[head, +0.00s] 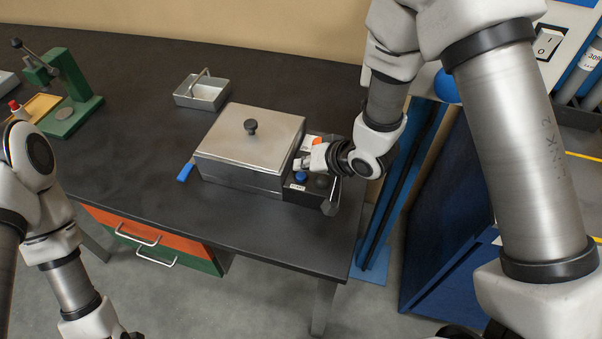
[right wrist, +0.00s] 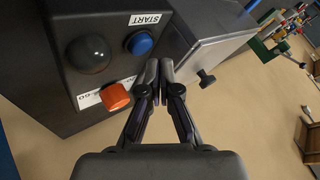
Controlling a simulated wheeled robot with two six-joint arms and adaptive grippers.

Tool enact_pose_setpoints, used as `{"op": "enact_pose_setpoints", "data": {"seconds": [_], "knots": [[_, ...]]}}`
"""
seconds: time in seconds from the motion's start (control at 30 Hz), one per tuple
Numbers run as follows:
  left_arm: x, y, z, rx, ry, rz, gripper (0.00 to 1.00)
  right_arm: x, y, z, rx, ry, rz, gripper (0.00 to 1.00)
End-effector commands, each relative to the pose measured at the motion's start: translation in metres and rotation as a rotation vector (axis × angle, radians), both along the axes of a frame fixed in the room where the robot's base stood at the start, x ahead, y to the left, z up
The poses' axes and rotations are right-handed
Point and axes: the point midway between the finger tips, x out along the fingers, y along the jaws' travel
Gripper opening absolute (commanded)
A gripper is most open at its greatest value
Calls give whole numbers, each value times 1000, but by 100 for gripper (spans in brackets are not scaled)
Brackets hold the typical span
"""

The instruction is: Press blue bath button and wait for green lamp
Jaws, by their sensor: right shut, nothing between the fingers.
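The blue button (right wrist: 140,42) is round and sits beside a START label on a dark control box (right wrist: 40,60). In the head view the blue button (head: 301,176) shows at the right end of the steel bath (head: 240,175). A grey dome lamp (right wrist: 88,54) sits beside it and looks unlit, with no green glow. It also shows dark in the head view (head: 321,183). My right gripper (right wrist: 160,68) is shut and empty, with its fingertips just off the blue button, seemingly not touching. My left arm is at the lower left; its fingers are out of frame.
An orange button (right wrist: 116,96) is on the same box, close to my fingers. The bath has a lid with a black knob (head: 251,126) and a blue handle (head: 186,172). A small metal tray (head: 202,95) and a green press (head: 70,100) stand behind. The front tabletop is clear.

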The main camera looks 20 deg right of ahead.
Motion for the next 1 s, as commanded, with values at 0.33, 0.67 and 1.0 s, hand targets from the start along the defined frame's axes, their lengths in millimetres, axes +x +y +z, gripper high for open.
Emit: {"op": "enact_pose_setpoints", "data": {"seconds": [0.33,0.67,1.0], "knots": [[0,0,0,0,0,0,62,0,0,0,0,0,0,0],[0,0,-2,0,0,0,62,0,0,-7,1,1,0,0],[0,0,-2,0,0,0,62,0,0,-8,0,0,0,0]]}}
